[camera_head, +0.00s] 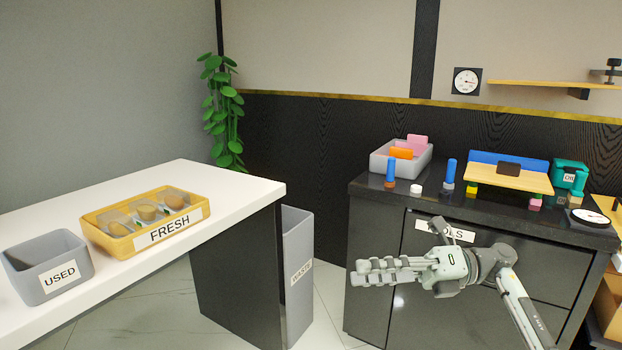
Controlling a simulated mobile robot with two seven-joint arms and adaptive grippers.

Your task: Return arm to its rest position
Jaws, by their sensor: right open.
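My right gripper (376,271) shows at the lower right in the head view, on an arm that comes in from the lower right corner. Its fingers point left and are open, with nothing between them. It hangs in front of the dark cabinet (372,262), below the cabinet's top, and covers part of a label there. My left gripper is not in view.
A white counter (230,188) at left bears a yellow FRESH tray (118,246) with several items and a grey USED bin (22,282). A grey WASTE bin (298,255) stands between counter and cabinet. A grey box (384,163) and tools stand on the cabinet.

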